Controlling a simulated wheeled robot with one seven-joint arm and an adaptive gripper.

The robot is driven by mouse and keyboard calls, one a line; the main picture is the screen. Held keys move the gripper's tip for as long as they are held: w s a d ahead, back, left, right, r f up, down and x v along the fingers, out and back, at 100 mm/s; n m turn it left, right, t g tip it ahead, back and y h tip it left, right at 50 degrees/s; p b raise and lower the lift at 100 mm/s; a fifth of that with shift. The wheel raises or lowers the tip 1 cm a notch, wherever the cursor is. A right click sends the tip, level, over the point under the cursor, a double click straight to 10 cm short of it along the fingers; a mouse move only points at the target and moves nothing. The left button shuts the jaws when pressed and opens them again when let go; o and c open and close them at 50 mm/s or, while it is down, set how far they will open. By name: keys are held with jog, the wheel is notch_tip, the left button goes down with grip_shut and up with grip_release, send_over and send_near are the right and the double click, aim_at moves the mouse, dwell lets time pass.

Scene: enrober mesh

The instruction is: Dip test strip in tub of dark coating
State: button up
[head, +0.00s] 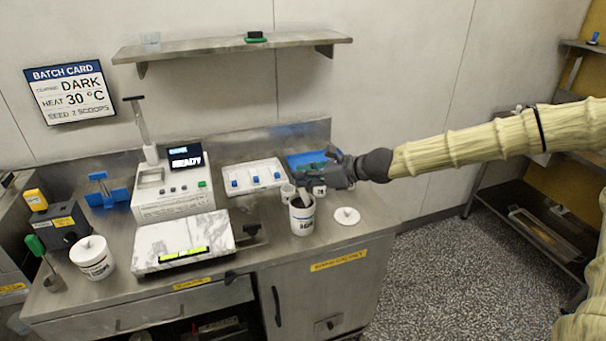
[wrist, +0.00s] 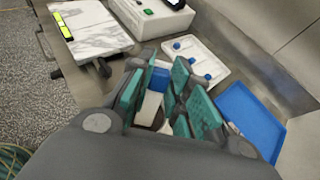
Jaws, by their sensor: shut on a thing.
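My gripper (head: 312,174) is above the back right of the counter, behind the open white tub (head: 302,226). In the wrist view its teal finger pads (wrist: 158,98) stand on either side of a blue and white piece (wrist: 152,106), which I take to be the test strip. The fingers hide much of it, and its lower end cannot be made out. The open tub has a dark interior, with something dark at its mouth. A second white tub (head: 93,261) stands with its lid on at the front left.
A white tray (head: 242,186) with blue-tabbed pieces and a blue tray (head: 303,158) lie at the back. Small cups (head: 287,193) stand close behind the open tub. A white lid (head: 346,215) lies to its right. A machine reading READY (head: 170,196) and a marble-topped plate (head: 182,237) stand left.

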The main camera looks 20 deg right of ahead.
aim_at(302, 189)
jog(key=shift+s+d+f+b, duration=0.2)
jog(key=shift+f+b, duration=0.2)
jog(key=shift+f, duration=0.25)
jog(key=shift+s+d+f+b, duration=0.2)
jog(key=shift+f+b, duration=0.15)
jog(key=shift+f, duration=0.3)
jog(key=shift+s+d+f+b, duration=0.2)
jog(key=shift+f+b, duration=0.2)
jog(key=shift+f, duration=0.25)
